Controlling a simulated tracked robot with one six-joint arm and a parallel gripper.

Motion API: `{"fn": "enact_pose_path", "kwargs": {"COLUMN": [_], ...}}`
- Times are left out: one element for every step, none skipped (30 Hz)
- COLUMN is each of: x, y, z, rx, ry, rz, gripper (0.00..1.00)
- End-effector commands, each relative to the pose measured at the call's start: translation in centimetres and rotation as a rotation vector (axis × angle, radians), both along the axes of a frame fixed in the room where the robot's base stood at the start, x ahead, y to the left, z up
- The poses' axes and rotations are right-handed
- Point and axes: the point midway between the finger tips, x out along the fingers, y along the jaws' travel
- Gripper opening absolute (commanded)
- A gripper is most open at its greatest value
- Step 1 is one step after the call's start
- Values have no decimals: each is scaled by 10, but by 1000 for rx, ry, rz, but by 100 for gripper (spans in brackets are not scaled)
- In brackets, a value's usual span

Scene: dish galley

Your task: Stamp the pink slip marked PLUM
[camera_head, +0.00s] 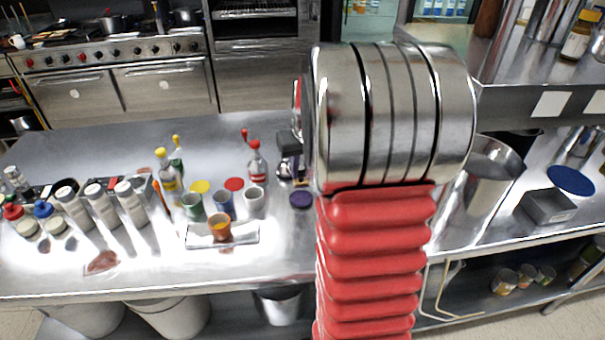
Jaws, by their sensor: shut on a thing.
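A small pinkish flat piece (101,263) lies near the front left of the steel counter. It may be the pink slip, but no PLUM marking can be read at this size. My gripper (290,170) shows only partly, at the left edge of my silver wrist, over the right part of the counter. It is shut on a small dark thing, mostly hidden, and I cannot tell what it is. A round dark purple disc (301,199) lies on the counter just below my gripper in the picture. No other slip can be made out clearly.
White-topped shakers (103,205) and small jars stand at left. The front counter strip is mostly clear. My arm hides the counter's right end.

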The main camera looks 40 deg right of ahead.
Motion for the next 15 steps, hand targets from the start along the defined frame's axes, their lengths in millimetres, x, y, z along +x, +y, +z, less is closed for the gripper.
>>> {"fn": "enact_pose_path", "kwargs": {"x": [0,0,0,0,0,0,0,0,0,0,0,0,0,0,0], "y": [0,0,0,0,0,0,0,0,0,0,0,0,0,0,0], "z": [4,5,7,9,10,12,13,14,15,15,16,16,16,16,16], "rx": [0,0,0,0,0,0,0,0,0,0,0,0,0,0,0], "ry": [-1,-1,0,0,0,0,0,0,0,1,1,1,1,1,1], "rz": [0,0,0,0,0,0,0,0,0,0,0,0,0,0,0], "gripper": [4,4,4,4,4,4,4,4,4,4,4,4,4,4,4]}}
